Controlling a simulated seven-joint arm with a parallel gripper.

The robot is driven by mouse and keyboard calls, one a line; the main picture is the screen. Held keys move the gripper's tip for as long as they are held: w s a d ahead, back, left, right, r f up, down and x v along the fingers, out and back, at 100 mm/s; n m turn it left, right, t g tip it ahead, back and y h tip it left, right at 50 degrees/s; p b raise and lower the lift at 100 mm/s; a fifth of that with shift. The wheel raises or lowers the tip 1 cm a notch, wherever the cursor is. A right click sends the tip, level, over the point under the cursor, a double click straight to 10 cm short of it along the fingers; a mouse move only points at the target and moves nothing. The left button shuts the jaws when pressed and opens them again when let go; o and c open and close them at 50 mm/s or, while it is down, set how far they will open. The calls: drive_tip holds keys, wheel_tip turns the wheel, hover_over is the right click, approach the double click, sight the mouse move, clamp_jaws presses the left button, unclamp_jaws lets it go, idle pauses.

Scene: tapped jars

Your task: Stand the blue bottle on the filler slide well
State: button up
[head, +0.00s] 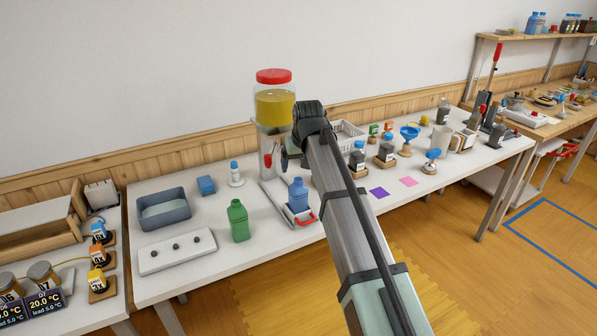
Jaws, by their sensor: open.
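The blue bottle (298,195) stands upright at the front of the filler, over its slide (273,199). A red handle (305,221) is at the slide's front end. From this angle I cannot tell whether the bottle sits fully in the well. The filler jar (275,105) has a red lid, yellow contents and a red tap (267,160) below. My gripper (288,157) is at the arm's far end, beside the filler, above and behind the bottle in the picture. It is open and apart from the bottle; its fingertips are mostly hidden.
A green bottle (238,220) stands left of the slide. A grey-blue basin (164,209), a blue block (206,185), a small white dropper bottle (235,174) and a white knobbed panel (176,252) are further left.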

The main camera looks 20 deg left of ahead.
drive_tip(key=shift+v, duration=0.85)
drive_tip(key=s+d+f+m+g+h, duration=0.1)
drive_tip(key=s+d+f+m, duration=0.15)
drive_tip(key=d+f, duration=1.2)
drive_tip(key=s+d+f+m+g+h, duration=0.1)
drive_tip(key=s+d+f, duration=0.3)
drive_tip(key=d+f, duration=1)
drive_tip(key=s+d+f+m+g, duration=0.2)
drive_tip(key=s+d+f+m, duration=0.1)
drive_tip(key=s+d+f, duration=1.05)
drive_tip(key=s+f+g, duration=0.2)
drive_tip(key=s+f, duration=0.4)
drive_tip(key=s, duration=0.4)
drive_tip(key=s+f+g, duration=0.2)
drive_tip(key=s+f, duration=0.5)
drive_tip(key=s, duration=0.2)
drive_tip(key=s+a+f+g, duration=0.1)
drive_tip(key=s+f+g, duration=0.1)
drive_tip(key=s+f, duration=0.5)
drive_tip(key=s, duration=0.3)
drive_tip(key=shift+s+g, duration=0.35)
drive_tip(key=shift+g, duration=0.05)
